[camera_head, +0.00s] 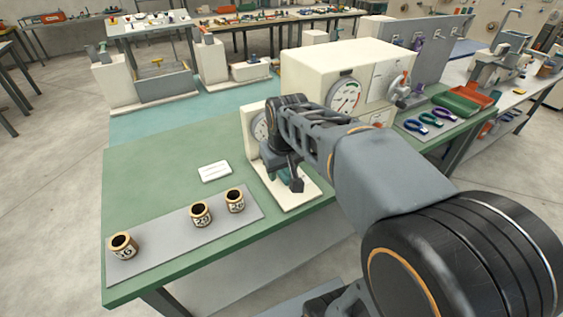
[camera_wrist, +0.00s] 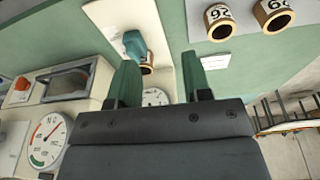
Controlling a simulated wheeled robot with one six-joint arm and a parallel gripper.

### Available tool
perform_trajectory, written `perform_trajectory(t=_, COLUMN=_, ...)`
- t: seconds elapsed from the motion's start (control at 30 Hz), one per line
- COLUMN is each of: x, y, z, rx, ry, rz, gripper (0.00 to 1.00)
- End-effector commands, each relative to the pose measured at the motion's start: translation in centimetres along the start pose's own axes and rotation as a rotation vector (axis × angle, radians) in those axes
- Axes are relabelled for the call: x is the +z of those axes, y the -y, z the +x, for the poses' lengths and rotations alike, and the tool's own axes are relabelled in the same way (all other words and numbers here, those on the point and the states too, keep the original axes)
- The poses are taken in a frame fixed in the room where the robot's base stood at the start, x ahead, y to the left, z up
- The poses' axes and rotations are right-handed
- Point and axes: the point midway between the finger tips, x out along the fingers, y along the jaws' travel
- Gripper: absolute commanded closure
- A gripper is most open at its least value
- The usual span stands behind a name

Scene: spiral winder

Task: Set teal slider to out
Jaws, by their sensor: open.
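In the wrist view a teal part (camera_wrist: 134,43), which looks like the teal slider, stands by the cream base plate, with a brass-coloured ring just below it. I cannot read its position. My gripper (camera_wrist: 160,62) is open and empty, and its left finger overlaps the picture just below the teal part; I cannot tell whether they touch. In the head view my gripper (camera_head: 296,184) hangs over the cream base plate (camera_head: 303,203) of a small dial unit (camera_head: 257,122). My arm hides the teal part there.
A large cream machine with a dial (camera_head: 346,95) stands behind my arm. Several numbered brass cups stand on a grey mat (camera_head: 172,240) at the left, near a white block (camera_head: 214,171). Coloured tools and a green tray (camera_head: 458,104) lie at the right.

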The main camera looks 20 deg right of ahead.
Motion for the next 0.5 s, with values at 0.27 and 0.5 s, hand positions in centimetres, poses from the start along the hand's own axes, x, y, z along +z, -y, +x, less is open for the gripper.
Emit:
perform_trajectory(t=0.27, x=-9.9, y=-5.0, z=1.3, rx=-0.010, ry=0.132, rz=-0.045, gripper=0.55)
perform_trajectory(t=0.5, x=-13.5, y=-7.9, z=3.2, rx=-0.024, ry=0.190, rz=-0.066, gripper=0.55)
